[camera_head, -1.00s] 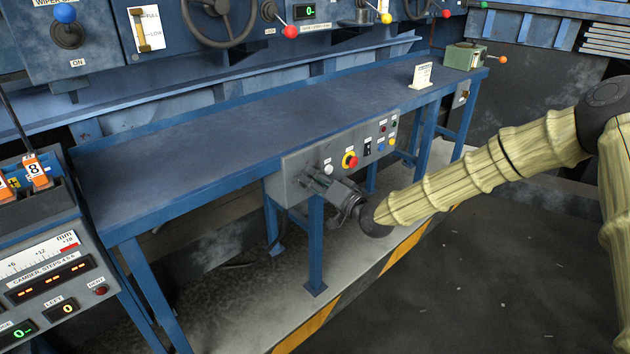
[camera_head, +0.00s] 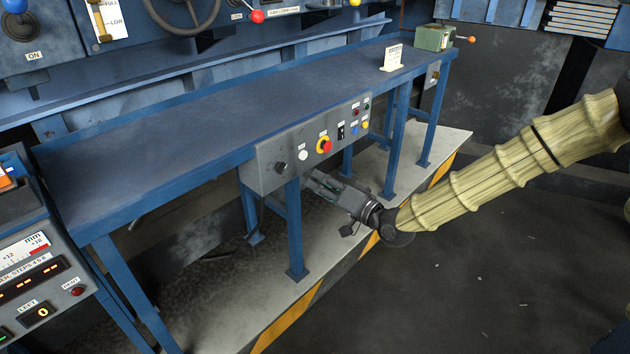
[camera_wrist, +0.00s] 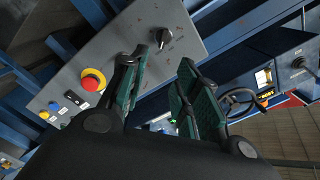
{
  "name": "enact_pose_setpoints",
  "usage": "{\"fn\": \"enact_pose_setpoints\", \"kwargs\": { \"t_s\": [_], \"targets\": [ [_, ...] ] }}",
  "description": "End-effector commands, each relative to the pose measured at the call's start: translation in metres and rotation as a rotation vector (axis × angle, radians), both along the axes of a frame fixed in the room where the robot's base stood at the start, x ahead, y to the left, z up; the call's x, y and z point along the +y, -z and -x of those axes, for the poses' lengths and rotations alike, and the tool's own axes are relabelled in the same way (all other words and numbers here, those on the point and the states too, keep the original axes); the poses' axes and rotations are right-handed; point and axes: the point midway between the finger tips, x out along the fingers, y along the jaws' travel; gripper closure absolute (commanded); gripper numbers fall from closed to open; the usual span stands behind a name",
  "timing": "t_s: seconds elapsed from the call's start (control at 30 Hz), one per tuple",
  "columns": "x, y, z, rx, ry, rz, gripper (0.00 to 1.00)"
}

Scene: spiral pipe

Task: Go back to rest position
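My gripper (camera_head: 318,184) is in front of the blue workbench (camera_head: 190,115), just below and to the right of the grey control panel (camera_head: 262,168) on its front edge. The wrist view shows its two green-padded fingers (camera_wrist: 160,95) apart with nothing between them. The panel carries a black rotary knob (camera_head: 281,168), a white button, and a red and yellow emergency stop (camera_head: 324,145), with several small buttons further right. In the wrist view the knob (camera_wrist: 163,37) lies beyond the fingers and the emergency stop (camera_wrist: 92,80) lies left of them. The gripper touches none of these.
A gauge console (camera_head: 40,290) stands at the left. A small white card (camera_head: 393,58) and a green box with an orange-tipped lever (camera_head: 434,38) sit at the bench's far right end. Bench legs (camera_head: 295,230) stand below. Dark floor at the lower right is clear.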

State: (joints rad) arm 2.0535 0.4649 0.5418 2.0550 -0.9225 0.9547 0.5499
Motion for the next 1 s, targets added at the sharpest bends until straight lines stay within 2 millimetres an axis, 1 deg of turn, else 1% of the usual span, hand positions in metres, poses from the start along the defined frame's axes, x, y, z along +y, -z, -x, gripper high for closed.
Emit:
{"fn": "enact_pose_setpoints", "kwargs": {
  "t_s": [0.43, 0.5, 0.57, 0.67, 0.7, 0.77, 0.8, 0.87, 0.9, 0.97, 1.0],
  "targets": [
    [0.000, 0.001, 0.001, 0.001, -0.001, 0.002, 0.69],
    [0.000, 0.006, 0.004, 0.013, 0.000, 0.011, 0.69],
    [0.001, 0.018, 0.010, 0.037, 0.002, 0.030, 0.69],
    [-0.002, 0.052, 0.028, 0.107, 0.012, 0.092, 0.69],
    [-0.004, 0.070, 0.039, 0.143, 0.018, 0.125, 0.69],
    [-0.009, 0.098, 0.057, 0.202, 0.025, 0.180, 0.69],
    [-0.013, 0.117, 0.071, 0.242, 0.030, 0.219, 0.69],
    [-0.021, 0.143, 0.092, 0.299, 0.036, 0.279, 0.69],
    [-0.028, 0.160, 0.107, 0.337, 0.040, 0.320, 0.69],
    [-0.038, 0.184, 0.130, 0.394, 0.043, 0.381, 0.69],
    [-0.045, 0.199, 0.146, 0.433, 0.046, 0.422, 0.69]
  ]
}}
